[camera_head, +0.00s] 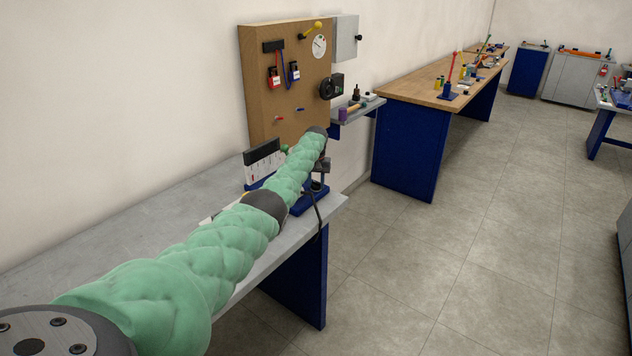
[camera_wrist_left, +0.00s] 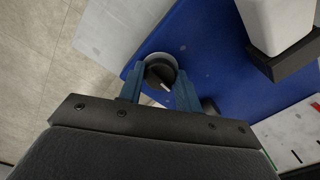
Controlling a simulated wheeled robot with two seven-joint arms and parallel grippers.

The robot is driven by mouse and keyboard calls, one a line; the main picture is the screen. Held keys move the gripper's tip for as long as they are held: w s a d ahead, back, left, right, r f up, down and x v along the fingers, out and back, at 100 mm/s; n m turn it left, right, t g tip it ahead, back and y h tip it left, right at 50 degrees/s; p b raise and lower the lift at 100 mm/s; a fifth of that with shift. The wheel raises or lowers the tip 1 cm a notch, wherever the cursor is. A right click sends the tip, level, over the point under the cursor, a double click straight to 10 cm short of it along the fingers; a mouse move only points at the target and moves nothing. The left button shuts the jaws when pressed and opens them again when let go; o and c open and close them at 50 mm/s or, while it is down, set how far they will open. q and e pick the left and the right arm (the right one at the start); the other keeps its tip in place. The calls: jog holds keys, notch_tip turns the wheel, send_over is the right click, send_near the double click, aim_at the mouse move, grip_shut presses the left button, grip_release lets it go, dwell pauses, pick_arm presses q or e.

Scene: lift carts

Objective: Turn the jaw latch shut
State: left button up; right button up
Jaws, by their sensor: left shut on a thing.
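A dark round knob with a white pointer mark, which looks like the jaw latch (camera_wrist_left: 158,74), sits on a blue base plate (camera_wrist_left: 205,45) in the left wrist view. My left gripper (camera_wrist_left: 160,82) is shut on the knob, with one blue finger on each side. The white mark points down and to the right in that view. In the head view my green-sleeved left arm reaches over the grey bench (camera_head: 120,225), and my left gripper (camera_head: 320,174) is small and dark at its far end. The knob cannot be made out there. My right gripper is not in view.
A white block in a dark holder (camera_wrist_left: 275,25) stands close to the gripper. A brown tool board (camera_head: 285,80) rises behind the bench, with a small shelf (camera_head: 355,115) beside it. A dark cable hangs at the bench edge. The floor to the right is clear.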

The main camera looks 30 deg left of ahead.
aim_at(316, 182)
pick_arm(q)
jog(key=shift+w+r+n, duration=0.1)
jog(key=shift+r+n, duration=0.05)
jog(key=shift+n, duration=0.45)
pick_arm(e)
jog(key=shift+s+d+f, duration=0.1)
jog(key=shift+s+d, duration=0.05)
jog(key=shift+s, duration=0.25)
pick_arm(q)
jog(key=o, duration=1)
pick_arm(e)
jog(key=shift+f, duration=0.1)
pick_arm(q)
jog(key=shift+r, duration=0.3)
notch_tip(316, 182, up, 6)
jog(key=shift+f+b, duration=0.1)
jog(key=shift+b, duration=1.1)
jog(key=shift+r, duration=0.65)
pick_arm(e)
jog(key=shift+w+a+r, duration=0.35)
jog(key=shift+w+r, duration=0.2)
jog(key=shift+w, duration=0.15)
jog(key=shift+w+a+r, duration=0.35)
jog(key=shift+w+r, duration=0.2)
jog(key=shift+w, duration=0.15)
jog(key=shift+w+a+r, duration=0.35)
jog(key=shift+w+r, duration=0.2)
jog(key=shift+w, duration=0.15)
